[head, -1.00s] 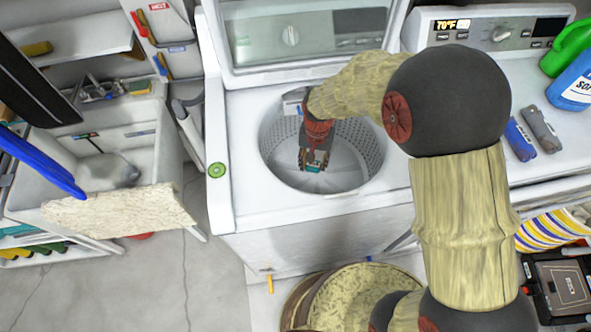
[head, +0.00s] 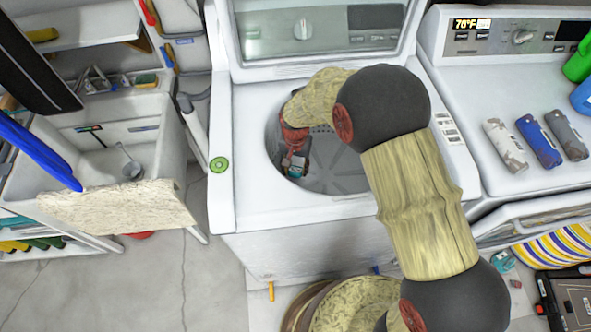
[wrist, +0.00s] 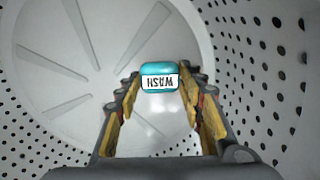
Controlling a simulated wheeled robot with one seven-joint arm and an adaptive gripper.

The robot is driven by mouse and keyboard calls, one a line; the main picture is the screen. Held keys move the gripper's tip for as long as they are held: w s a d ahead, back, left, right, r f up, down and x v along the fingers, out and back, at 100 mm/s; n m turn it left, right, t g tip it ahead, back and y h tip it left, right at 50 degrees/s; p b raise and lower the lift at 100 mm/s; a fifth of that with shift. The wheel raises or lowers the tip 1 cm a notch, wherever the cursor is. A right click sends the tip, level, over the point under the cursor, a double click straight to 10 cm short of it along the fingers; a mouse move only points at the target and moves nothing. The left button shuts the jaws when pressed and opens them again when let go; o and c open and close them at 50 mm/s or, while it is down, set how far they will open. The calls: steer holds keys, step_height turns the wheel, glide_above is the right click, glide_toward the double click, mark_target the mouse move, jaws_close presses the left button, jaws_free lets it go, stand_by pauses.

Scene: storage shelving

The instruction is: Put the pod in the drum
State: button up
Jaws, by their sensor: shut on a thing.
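The drum (head: 345,178) is the washer's white perforated tub with a ribbed floor. In the wrist view the pod is inside the drum (wrist: 255,50), over its floor; the gap beneath it cannot be judged.
The washer's lid (head: 310,35) stands open behind the opening. Three cylinders, camouflage (head: 504,145), blue (head: 539,141) and grey (head: 566,135), lie on the right machine. A sink (head: 120,165) is at the left. My arm covers the opening's right side.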

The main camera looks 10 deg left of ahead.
steer(key=shift+f, duration=0.2)
steer(key=shift+f, duration=0.35)
steer(key=o, duration=1)
step_height(320, 180, up, 13)
steer(key=p, duration=0.4)
steer(key=shift+r+p, duration=0.1)
steer(key=shift+p, duration=0.25)
